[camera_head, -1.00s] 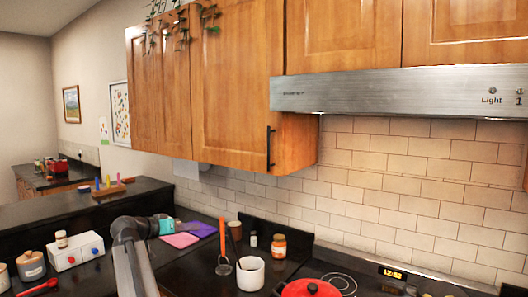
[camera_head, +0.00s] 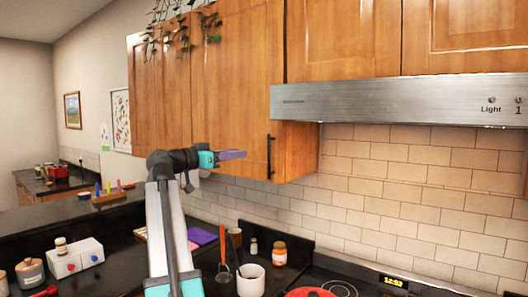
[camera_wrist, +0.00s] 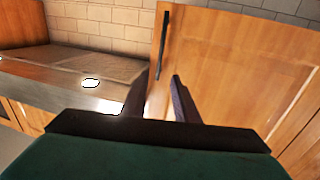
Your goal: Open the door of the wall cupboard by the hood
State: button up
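The wall cupboard by the hood has a wooden door (camera_head: 235,85) that looks closed. Its dark vertical bar handle (camera_head: 270,157) sits at the door's lower right edge, beside the hood. My gripper (camera_head: 240,154) is raised to handle height, a little left of the handle in the head view, with a visible gap. In the wrist view, my gripper (camera_wrist: 161,80) has its two dark fingers apart with nothing held. The handle (camera_wrist: 162,45) shows between and beyond the fingertips, and the door (camera_wrist: 235,65) fills the right side.
The steel hood (camera_head: 390,100) juts out right of the cupboard. A plant (camera_head: 180,25) hangs over the cupboard's upper left. Below on the counter stand a white mug (camera_head: 250,280) with utensils, an orange-labelled jar (camera_head: 279,252) and a red pot (camera_head: 310,292). The air before the door is clear.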

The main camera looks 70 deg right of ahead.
aim_at(269, 150)
jog(key=shift+d, duration=0.15)
jog(key=shift+p+x, duration=2.8)
jog(key=shift+x, duration=3.95)
grip_shut()
jog(key=shift+s+a, duration=0.2)
jog(key=shift+a, duration=0.2)
jog(key=shift+w+d+f, duration=0.1)
jog(key=shift+d, duration=0.05)
